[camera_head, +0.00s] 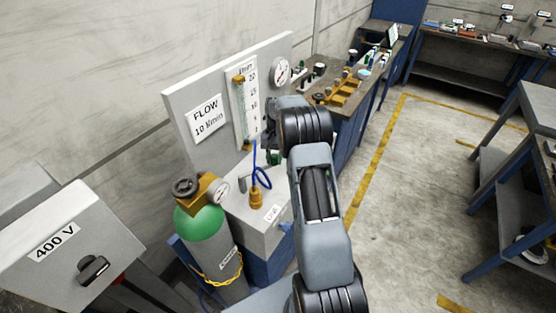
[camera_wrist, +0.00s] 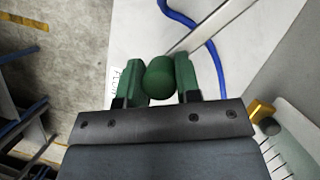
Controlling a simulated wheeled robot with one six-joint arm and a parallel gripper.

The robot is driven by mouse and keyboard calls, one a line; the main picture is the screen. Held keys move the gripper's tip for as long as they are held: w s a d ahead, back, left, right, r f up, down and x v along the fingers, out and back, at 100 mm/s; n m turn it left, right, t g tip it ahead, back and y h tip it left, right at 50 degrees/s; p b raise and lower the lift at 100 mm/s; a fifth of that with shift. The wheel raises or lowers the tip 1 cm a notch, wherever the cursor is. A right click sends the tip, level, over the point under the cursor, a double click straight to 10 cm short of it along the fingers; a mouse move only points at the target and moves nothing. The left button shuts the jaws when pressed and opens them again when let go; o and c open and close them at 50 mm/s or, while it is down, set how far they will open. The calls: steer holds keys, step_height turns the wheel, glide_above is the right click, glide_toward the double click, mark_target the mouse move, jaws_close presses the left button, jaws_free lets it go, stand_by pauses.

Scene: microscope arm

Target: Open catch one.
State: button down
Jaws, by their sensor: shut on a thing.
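My gripper (camera_wrist: 160,68) has green fingers, one on each side of a rounded green knob (camera_wrist: 159,80) in the wrist view. It is shut on this knob. In the head view my gripper (camera_head: 274,157) is in front of the flow panel (camera_head: 187,97), low and right of the flow tube, and the knob cannot be made out there. I see nothing marked as catch one in either view.
A blue hose (camera_head: 257,168) rises from a brass fitting (camera_head: 257,198) close to my gripper. A green-topped gas cylinder (camera_head: 205,230) with a brass regulator stands in front at left. A grey 400 V box (camera_head: 70,245) is further left. Open floor (camera_head: 415,200) lies to the right.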

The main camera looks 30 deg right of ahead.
steer(key=shift+w, duration=0.25)
stand_by(0.3)
steer(key=c, duration=0.8)
jaws_free()
steer(key=v, duration=1.3)
steer(key=shift+w+r, duration=0.2)
steer(key=shift+r, duration=0.15)
steer(key=shift+a, duration=0.1)
